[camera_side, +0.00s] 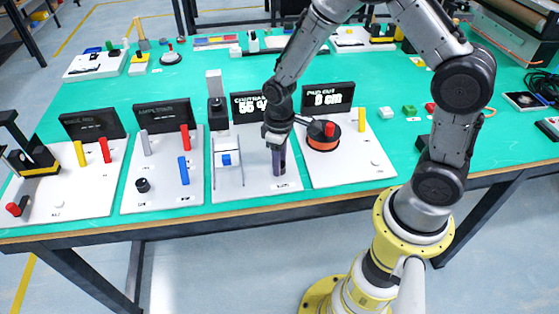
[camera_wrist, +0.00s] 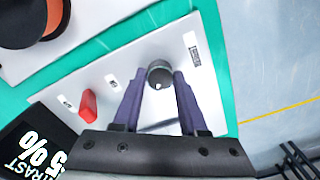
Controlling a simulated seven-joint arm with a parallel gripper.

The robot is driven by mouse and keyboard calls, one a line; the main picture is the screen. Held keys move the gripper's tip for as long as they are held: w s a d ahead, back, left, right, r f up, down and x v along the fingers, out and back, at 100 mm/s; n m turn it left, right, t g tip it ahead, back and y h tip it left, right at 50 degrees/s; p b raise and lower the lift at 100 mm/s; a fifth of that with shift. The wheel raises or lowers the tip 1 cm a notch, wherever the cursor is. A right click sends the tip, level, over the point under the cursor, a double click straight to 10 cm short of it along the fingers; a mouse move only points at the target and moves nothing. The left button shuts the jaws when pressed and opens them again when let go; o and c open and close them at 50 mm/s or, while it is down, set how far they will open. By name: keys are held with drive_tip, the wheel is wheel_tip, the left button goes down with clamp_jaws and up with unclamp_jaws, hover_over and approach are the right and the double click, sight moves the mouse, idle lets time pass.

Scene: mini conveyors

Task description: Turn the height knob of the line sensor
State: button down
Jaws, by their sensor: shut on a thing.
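The line sensor's white board (camera_side: 256,184) stands near the front edge of the table, with a dark display (camera_side: 249,106) at its back that appears to read "CONTRAST 55 %". The dark grey round knob (camera_wrist: 159,76) with a small white mark sits near the board's front edge. My gripper (camera_side: 278,172) points down over this board. In the wrist view my gripper (camera_wrist: 159,78) has its two purple fingers on either side of the knob, shut on it. In the side view the fingers hide the knob.
A red piece (camera_wrist: 87,105) rises from the same board. A blue block (camera_side: 226,160) sits in a frame at its left. The board to the right carries an orange disc (camera_side: 322,143) and a yellow post (camera_side: 362,121). Another board (camera_side: 162,170) with red and blue posts stands left.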

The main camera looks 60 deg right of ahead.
drive_tip(key=shift+r+n, duration=0.1)
drive_tip(key=shift+n, duration=0.6)
drive_tip(key=shift+c, duration=2.2)
unclamp_jaws()
wheel_tip(320, 180, up, 14)
